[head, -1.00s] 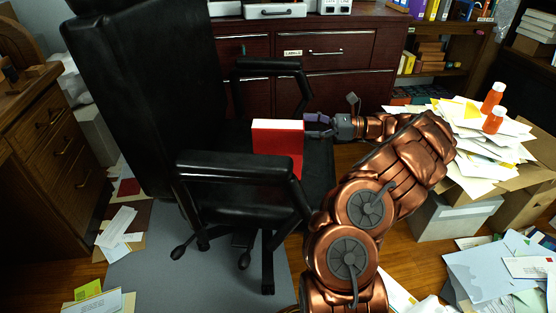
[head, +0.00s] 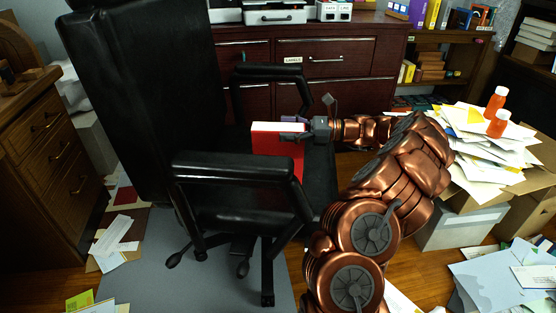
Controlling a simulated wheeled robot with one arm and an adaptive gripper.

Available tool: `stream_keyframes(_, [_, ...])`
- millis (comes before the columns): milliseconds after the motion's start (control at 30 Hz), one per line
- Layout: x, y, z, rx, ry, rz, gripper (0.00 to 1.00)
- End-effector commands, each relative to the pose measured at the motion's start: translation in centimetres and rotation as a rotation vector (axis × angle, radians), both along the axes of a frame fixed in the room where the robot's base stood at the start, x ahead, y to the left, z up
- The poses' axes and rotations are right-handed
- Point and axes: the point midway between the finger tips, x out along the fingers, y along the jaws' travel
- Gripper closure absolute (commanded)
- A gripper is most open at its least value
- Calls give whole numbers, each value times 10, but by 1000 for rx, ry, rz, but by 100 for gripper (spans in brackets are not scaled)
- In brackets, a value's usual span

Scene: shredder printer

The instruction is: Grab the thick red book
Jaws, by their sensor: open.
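The thick red book (head: 279,142) stands upright on the seat of the black office chair (head: 230,203), between its two armrests. Its red cover faces me and its pale page edges show on top. The near armrest hides its lower left part. My gripper (head: 297,129) is at the book's upper right corner, reaching in from the right. The jaws are open. The fingers overlap the top edge of the book in this view; I cannot tell whether they touch it.
The near armrest (head: 235,168) and far armrest (head: 268,74) flank the book. A dark red drawer cabinet (head: 345,58) stands behind. At right, a heap of papers with orange bottles (head: 496,102) tops cardboard boxes. Papers (head: 118,235) litter the floor.

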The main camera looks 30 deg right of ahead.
Motion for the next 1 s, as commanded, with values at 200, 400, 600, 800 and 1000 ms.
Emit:
stream_keyframes(200, [1,1,0,1,1,0,17])
stream_keyframes(400, [1,1,0,1,1,1,36])
stream_keyframes(600, [1,2,0,1,1,1,57])
stream_keyframes(800, [1,2,0,1,1,1,78])
stream_keyframes(1000, [1,2,0,1,1,1,99])
